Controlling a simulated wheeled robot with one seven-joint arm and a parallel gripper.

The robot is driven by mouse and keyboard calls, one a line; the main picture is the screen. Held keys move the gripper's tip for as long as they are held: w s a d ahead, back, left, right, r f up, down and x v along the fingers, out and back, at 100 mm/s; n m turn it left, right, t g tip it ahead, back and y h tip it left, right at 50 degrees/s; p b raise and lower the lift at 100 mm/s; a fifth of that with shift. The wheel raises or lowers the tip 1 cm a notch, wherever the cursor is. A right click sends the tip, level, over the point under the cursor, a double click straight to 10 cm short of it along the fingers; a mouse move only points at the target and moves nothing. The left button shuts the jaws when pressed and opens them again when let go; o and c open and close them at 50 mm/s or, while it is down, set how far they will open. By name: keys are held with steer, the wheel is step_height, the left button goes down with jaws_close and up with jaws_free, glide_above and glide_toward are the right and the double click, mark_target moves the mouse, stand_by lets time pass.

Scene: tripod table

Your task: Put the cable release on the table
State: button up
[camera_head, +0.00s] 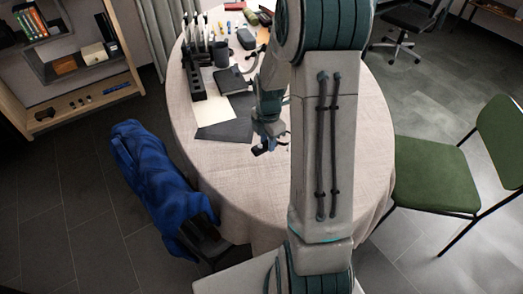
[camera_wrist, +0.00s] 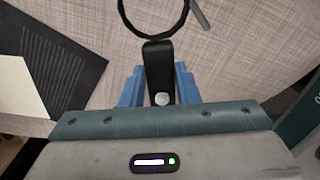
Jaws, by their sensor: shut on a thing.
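My gripper (camera_wrist: 159,80) has blue fingers, which are closed on the black body of the cable release (camera_wrist: 157,62). The cable release has a silver button facing the wrist camera, and its black cable loops beyond the fingertips. The loop lies over the pale woven cloth of the table (camera_wrist: 237,70). In the head view my gripper (camera_head: 264,148) is over the middle of the round table (camera_head: 370,175), and the cable release is too small and covered to make out well. I cannot tell whether it touches the cloth.
A dark mat (camera_head: 237,128) and paper lie left of my gripper. Behind are a black rack (camera_head: 195,75), a dark mug (camera_head: 221,54) and a dark notebook (camera_head: 230,81). A blue-draped chair (camera_head: 155,180) and a green chair (camera_head: 435,178) flank the table. The cloth towards the front is clear.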

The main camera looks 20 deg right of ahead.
mark_target(261, 161)
steer(key=shift+s+a+f, duration=0.15)
steer(key=shift+a+f, duration=0.6)
steer(key=shift+a, duration=0.35)
steer(key=shift+f, duration=1.9)
steer(key=shift+f, duration=0.15)
steer(key=o, duration=1)
steer(key=shift+c, duration=0.2)
